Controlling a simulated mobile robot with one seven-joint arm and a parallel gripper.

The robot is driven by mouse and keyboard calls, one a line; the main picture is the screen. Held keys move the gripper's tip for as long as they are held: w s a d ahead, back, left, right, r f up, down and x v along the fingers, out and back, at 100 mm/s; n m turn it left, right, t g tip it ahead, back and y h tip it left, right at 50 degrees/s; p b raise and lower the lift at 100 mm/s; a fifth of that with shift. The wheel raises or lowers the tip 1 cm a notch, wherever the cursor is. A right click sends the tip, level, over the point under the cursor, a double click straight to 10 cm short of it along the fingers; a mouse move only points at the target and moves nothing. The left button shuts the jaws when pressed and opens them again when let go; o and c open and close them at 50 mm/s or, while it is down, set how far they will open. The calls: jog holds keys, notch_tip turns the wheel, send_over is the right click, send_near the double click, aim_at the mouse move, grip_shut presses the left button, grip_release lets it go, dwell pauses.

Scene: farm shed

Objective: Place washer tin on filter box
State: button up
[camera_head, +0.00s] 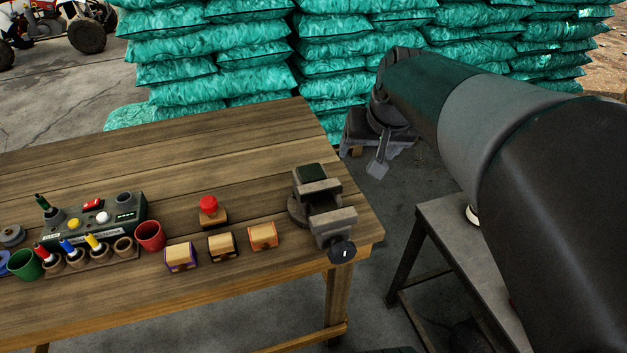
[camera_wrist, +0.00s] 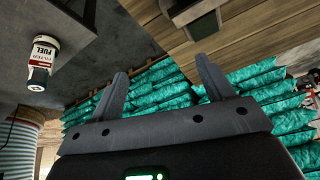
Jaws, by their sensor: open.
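My gripper (camera_wrist: 162,74) is open in the wrist view, with both fingers apart and nothing between them. In the head view, my gripper (camera_head: 378,165) hangs past the right end of the wooden table, partly hidden by my arm. A white, black and red canister (camera_wrist: 41,62) with "FUEL FILTER" lettering shows at the left of the wrist view, apart from my fingers, against a grey surface. I cannot tell whether it is the filter box. No washer tin is plainly identifiable. A grey round item (camera_head: 11,236) lies at the table's left edge, its kind unclear.
The wooden table (camera_head: 150,170) carries a vise (camera_head: 322,205), a red button (camera_head: 208,205), small wooden blocks (camera_head: 222,246), cups and a control box (camera_head: 100,216). A grey metal stand (camera_head: 440,215) is right, mostly behind my arm. Green sacks (camera_head: 210,50) stand behind.

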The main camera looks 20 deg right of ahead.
jog(key=s+a+f+n, duration=0.3)
jog(key=s+a, duration=0.8)
jog(key=shift+a+y, duration=0.2)
jog(key=shift+y, duration=0.1)
